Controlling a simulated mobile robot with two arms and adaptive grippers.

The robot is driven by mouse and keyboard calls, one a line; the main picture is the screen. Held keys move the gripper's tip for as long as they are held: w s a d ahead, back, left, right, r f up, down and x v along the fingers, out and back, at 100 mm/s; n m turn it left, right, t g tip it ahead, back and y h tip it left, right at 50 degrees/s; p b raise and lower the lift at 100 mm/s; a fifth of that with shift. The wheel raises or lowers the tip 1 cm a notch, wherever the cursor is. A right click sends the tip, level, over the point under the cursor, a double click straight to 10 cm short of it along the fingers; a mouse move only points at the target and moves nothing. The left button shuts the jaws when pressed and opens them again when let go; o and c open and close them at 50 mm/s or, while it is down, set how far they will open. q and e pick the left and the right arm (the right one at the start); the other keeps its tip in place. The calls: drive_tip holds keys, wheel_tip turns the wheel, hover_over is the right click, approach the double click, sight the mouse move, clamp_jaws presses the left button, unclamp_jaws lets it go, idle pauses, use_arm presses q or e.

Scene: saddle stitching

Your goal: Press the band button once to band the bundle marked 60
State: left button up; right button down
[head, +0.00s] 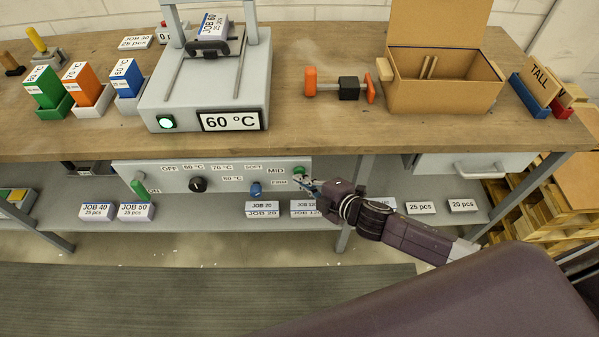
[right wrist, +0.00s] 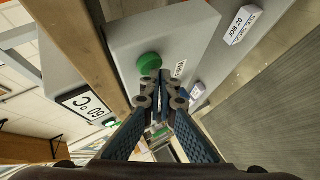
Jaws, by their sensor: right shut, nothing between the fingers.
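The green button (head: 299,171) sits at the right end of the grey control panel (head: 225,172) under the bench edge. It shows as a round green cap (right wrist: 150,63) in the right wrist view. My right gripper (head: 308,184) is shut and empty, its fingertips (right wrist: 163,80) right by the cap; I cannot tell whether they touch it. The bundle marked JOB 60 (head: 212,26) lies in the grey banding machine (head: 205,90) on the bench. The machine's display (head: 230,121) reads 60 °C, beside a lit green lamp (head: 166,121). My left gripper is not in view.
The panel also carries a black knob (head: 198,184), a blue knob (head: 256,189) and a green lever (head: 138,188) by ON. Labelled bundles (head: 136,211) lie on the lower shelf.

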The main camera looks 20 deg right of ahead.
drive_tip(key=shift+w+d, duration=0.15)
drive_tip(key=shift+w, duration=0.3)
idle(0.5)
drive_tip(key=shift+s, duration=0.1)
drive_tip(key=shift+s+a, duration=0.25)
drive_tip(key=shift+s, duration=0.6)
drive_tip(key=s, duration=0.2)
drive_tip(key=s+a+p, duration=0.1)
drive_tip(key=s, duration=0.1)
drive_tip(key=shift+s+a, duration=0.2)
drive_tip(key=shift+s, duration=0.2)
idle(0.5)
